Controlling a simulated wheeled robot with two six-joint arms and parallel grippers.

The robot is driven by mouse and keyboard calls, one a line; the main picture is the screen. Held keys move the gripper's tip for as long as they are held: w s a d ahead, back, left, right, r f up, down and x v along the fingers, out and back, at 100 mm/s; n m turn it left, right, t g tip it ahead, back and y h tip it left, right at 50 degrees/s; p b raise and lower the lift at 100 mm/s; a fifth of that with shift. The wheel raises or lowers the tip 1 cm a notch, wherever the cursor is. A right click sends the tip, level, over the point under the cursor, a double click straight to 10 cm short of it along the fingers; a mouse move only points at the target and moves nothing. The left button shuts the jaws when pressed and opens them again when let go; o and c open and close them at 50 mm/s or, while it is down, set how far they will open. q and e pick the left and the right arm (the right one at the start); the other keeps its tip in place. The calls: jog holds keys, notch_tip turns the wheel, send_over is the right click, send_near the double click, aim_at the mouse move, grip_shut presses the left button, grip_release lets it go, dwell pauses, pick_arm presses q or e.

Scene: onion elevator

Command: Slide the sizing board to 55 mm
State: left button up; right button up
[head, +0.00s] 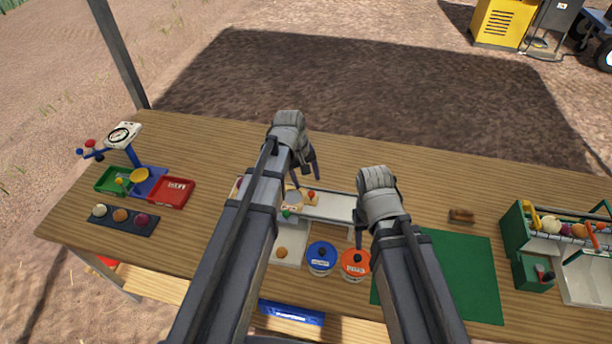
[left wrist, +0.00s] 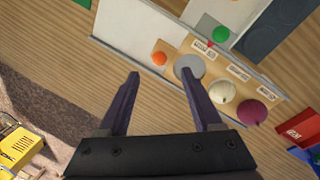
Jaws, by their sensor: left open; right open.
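The tan sizing board (head: 302,204) lies in a long pale rail at the middle of the table, partly hidden by my left arm. In the left wrist view the board (left wrist: 213,66) shows several small white labels, too small to read surely. An orange knob (left wrist: 159,58) and a grey disc (left wrist: 188,67) are at its one end, with a white onion (left wrist: 222,92) and a purple onion (left wrist: 253,110) further along. My left gripper (head: 303,174) is open and empty above the rail's far side.
A blue-lidded tub (head: 321,258) and an orange-lidded tub (head: 356,264) stand in front. A green mat (head: 465,270) lies right, before a green crate (head: 518,230). A scale (head: 124,135) and red tray (head: 172,191) are left. The table behind the rail is clear.

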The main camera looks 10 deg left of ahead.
aim_at(311, 192)
pick_arm(q)
jog(key=f+b, duration=0.2)
jog(key=d+f+b, duration=0.1)
jog(key=f+b, duration=0.3)
jog(key=f, duration=0.1)
jog(key=shift+w+d+f+b, duration=0.1)
jog(key=shift+w+d+b, duration=0.05)
jog(key=shift+w+b, duration=0.25)
pick_arm(e)
notch_tip(311, 192, down, 7)
jog(key=shift+f, duration=0.1)
pick_arm(q)
grip_shut()
jog(key=shift+d, duration=4.1)
grip_release()
